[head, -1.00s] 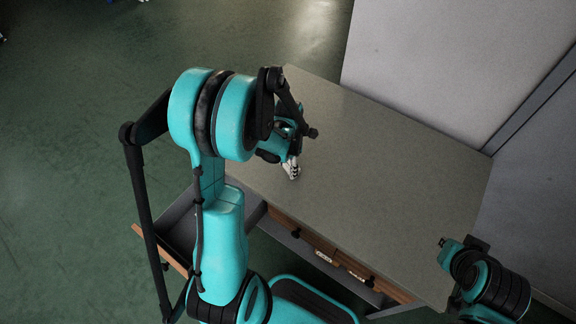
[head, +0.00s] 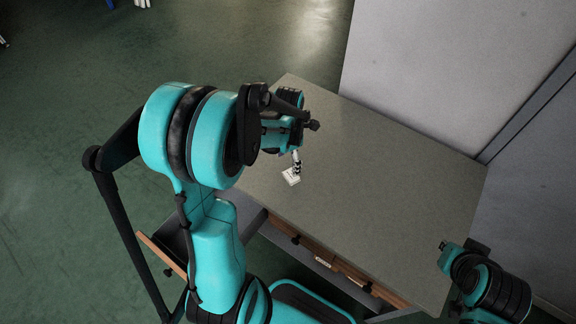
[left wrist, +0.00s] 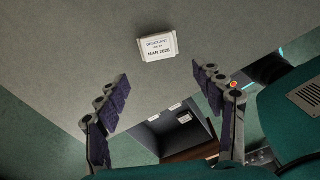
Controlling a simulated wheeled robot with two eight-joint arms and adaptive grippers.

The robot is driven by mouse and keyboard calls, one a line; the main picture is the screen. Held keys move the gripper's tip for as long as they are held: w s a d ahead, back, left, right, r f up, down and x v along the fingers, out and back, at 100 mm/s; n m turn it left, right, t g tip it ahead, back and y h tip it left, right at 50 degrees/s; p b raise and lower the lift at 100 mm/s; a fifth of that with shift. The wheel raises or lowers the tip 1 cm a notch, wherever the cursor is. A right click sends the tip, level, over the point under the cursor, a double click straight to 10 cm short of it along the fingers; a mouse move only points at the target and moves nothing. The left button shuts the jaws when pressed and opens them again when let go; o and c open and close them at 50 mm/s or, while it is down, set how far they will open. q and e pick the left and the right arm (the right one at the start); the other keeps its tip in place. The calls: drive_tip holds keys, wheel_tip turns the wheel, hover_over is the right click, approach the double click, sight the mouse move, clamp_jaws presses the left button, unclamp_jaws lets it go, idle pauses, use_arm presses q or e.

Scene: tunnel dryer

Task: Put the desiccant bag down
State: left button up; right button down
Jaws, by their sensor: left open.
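The desiccant bag is a small white, flat packet (head: 291,176) with printed text, lying on the grey tabletop near its front left edge. In the left wrist view the bag (left wrist: 157,47) lies flat, with its label reading MAR 2026 or similar. My left gripper (head: 297,160) is just above and beside the bag in the head view, partly hidden by its own arm. In the left wrist view my left gripper (left wrist: 160,80) is open, its fingers wide apart with nothing between them, and the bag is beyond the fingertips.
The grey table (head: 390,170) is otherwise bare. An open drawer (head: 247,219) sticks out at its left front, below the top; it also shows in the left wrist view (left wrist: 160,137). Closed wooden drawer fronts (head: 315,250) run along the front. A pale wall panel (head: 450,70) stands behind.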

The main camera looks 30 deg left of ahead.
use_arm(q)
drive_tip(key=s+d+r+m+t, duration=0.3)
drive_tip(key=s+d+r+m, duration=0.2)
drive_tip(key=m, duration=1)
drive_tip(key=s+d+r+m+t, duration=0.4)
drive_tip(key=r+m, duration=0.5)
drive_tip(key=m, duration=0.6)
drive_tip(key=shift+s+d+m+p, duration=0.3)
drive_tip(key=shift+s+d+p, duration=0.15)
drive_tip(key=shift+d, duration=0.6)
drive_tip(key=shift+r, duration=0.1)
